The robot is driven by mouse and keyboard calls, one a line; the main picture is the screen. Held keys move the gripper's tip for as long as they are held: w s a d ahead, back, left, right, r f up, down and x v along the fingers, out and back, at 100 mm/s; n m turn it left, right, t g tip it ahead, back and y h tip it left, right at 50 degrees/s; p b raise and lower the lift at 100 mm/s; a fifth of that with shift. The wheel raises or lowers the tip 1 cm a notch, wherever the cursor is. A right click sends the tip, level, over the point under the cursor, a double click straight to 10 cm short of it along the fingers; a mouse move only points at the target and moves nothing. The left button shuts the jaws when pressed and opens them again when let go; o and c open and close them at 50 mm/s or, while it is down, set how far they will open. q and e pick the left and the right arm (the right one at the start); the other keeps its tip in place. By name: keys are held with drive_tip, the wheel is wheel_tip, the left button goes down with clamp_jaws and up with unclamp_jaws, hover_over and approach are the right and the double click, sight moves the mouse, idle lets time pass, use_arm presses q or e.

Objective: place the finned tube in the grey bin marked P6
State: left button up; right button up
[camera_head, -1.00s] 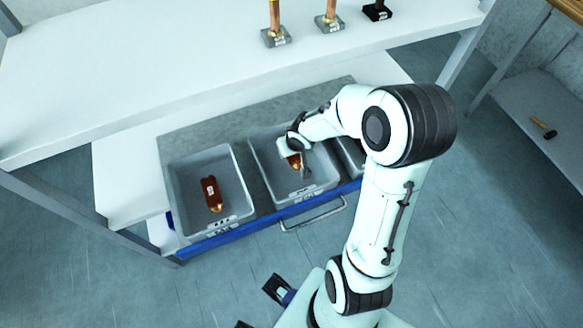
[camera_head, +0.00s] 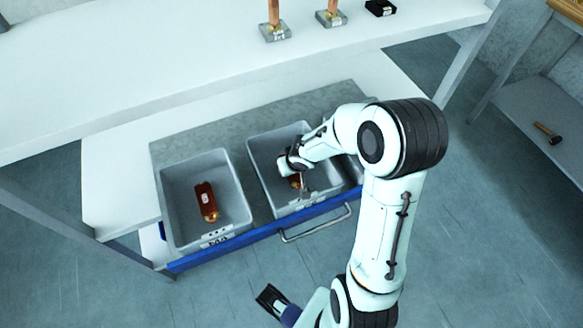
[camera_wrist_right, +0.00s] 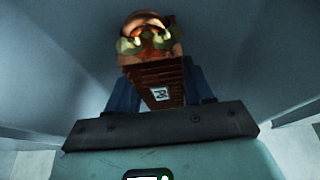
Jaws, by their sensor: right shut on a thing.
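The finned tube (camera_wrist_right: 158,78) is red-brown with ridges, a small white label and a coppery end with brass fittings. My right gripper (camera_wrist_right: 160,95) is shut on it, one blue finger on each side. In the head view the tube (camera_head: 296,182) shows only partly below my right gripper (camera_head: 293,170), inside the middle grey bin (camera_head: 262,168). I cannot tell whether it touches the bin floor. The bin markings are too small to read. My left gripper (camera_head: 270,298) is at the bottom of the head view, away from the bins; its opening is unclear.
The left grey bin (camera_head: 167,190) holds a similar red-brown part (camera_head: 206,200). A third bin is mostly hidden behind my right arm. The bins stand in a blue-fronted drawer (camera_head: 250,234) with a handle (camera_head: 318,224), below a white shelf (camera_head: 130,75) that carries copper posts.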

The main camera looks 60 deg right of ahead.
drive_tip(key=o, duration=0.9)
drive_tip(key=shift+f, duration=0.2)
drive_tip(key=o, duration=0.4)
drive_tip(key=shift+r, duration=0.2)
drive_tip(key=shift+r+p, duration=0.35)
drive_tip(key=p+v, duration=0.6)
drive_tip(key=v, duration=0.4)
drive_tip(key=shift+a+r+p, duration=0.15)
drive_tip(key=shift+r+p, duration=0.2)
drive_tip(key=shift+s+a+r, duration=0.1)
drive_tip(key=shift+s+r, duration=0.15)
drive_tip(key=shift+r, duration=0.05)
